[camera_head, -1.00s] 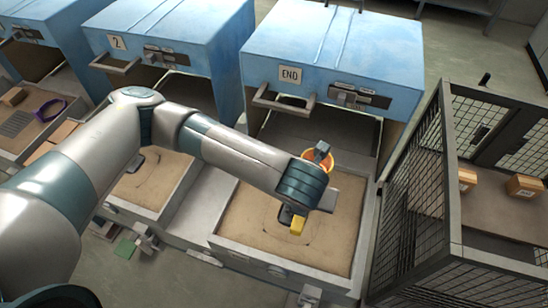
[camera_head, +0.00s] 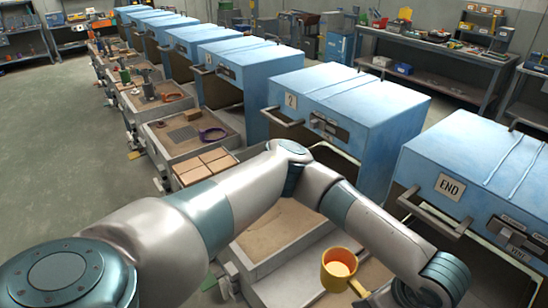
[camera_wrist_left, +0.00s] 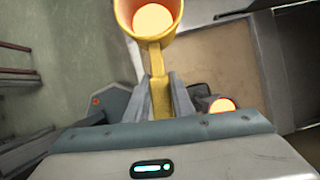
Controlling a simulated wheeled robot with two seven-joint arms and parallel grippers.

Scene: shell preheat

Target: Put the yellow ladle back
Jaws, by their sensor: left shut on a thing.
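The yellow ladle (camera_head: 338,270) is a round cup with a bright glowing inside. In the left wrist view its cup (camera_wrist_left: 148,22) is at the top, with the handle (camera_wrist_left: 157,72) running down between the fingers. My left gripper (camera_wrist_left: 159,95) is shut on that handle. In the head view the wrist hides most of the gripper, and the cup appears left of the wrist near the sand trays. Its exact height above them I cannot tell. My right gripper is not in view.
A tray with tan blocks (camera_head: 207,165) and a purple ring (camera_head: 213,134) lies further left. Open floor (camera_head: 60,130) is at the left.

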